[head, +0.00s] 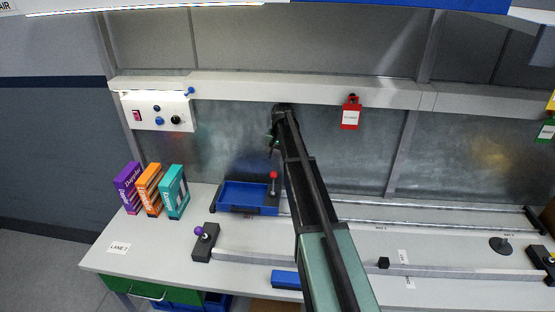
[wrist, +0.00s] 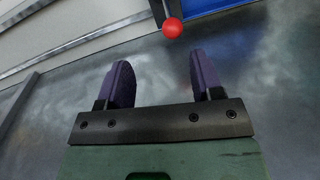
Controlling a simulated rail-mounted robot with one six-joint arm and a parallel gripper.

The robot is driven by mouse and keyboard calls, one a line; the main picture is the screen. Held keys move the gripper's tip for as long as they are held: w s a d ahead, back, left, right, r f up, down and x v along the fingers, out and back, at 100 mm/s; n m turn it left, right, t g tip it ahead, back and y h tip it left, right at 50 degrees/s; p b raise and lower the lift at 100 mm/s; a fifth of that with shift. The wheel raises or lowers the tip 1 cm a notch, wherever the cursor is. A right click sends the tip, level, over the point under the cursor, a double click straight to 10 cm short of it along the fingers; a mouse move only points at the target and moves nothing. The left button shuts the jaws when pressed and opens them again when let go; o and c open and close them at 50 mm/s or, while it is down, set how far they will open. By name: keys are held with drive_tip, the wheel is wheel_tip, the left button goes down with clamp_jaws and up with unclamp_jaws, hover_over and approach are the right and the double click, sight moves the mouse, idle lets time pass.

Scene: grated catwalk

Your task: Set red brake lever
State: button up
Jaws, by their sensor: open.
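The red brake lever has a round red knob (head: 273,175) on a dark upright stem and base, at the right end of the blue tray on the bench. In the wrist view the red knob (wrist: 173,28) is near the top edge, beyond the fingertips and between their lines. My gripper (wrist: 162,75) is open and empty, its two purple fingers well apart, touching nothing visible. In the head view my gripper (head: 272,146) is small and partly hidden by my arm; it hangs above the knob, near the metal back panel.
A blue tray (head: 245,186) sits beside the lever. A purple-knobbed lever (head: 200,232) stands front left. Several upright boxes (head: 149,188) are at left. Rails (head: 450,272) cross the bench. A red tag (head: 350,113) and a white control box (head: 158,111) hang at the back.

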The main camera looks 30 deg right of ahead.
sight(273, 172)
drive_tip(key=shift+m, duration=0.8)
drive_tip(key=w+f+b, duration=0.1)
drive_tip(key=f+b, duration=0.2)
drive_tip(key=w+f+b, duration=0.1)
drive_tip(key=f+b, duration=0.3)
drive_tip(key=w+f+b, duration=0.1)
drive_tip(key=f+b, duration=0.3)
drive_tip(key=shift+w+a+f, duration=0.1)
drive_tip(key=shift+a+f, duration=0.15)
drive_tip(key=shift+a, duration=0.05)
drive_tip(key=shift+r, duration=0.15)
drive_tip(key=c, duration=0.9)
drive_tip(key=shift+a, duration=0.1)
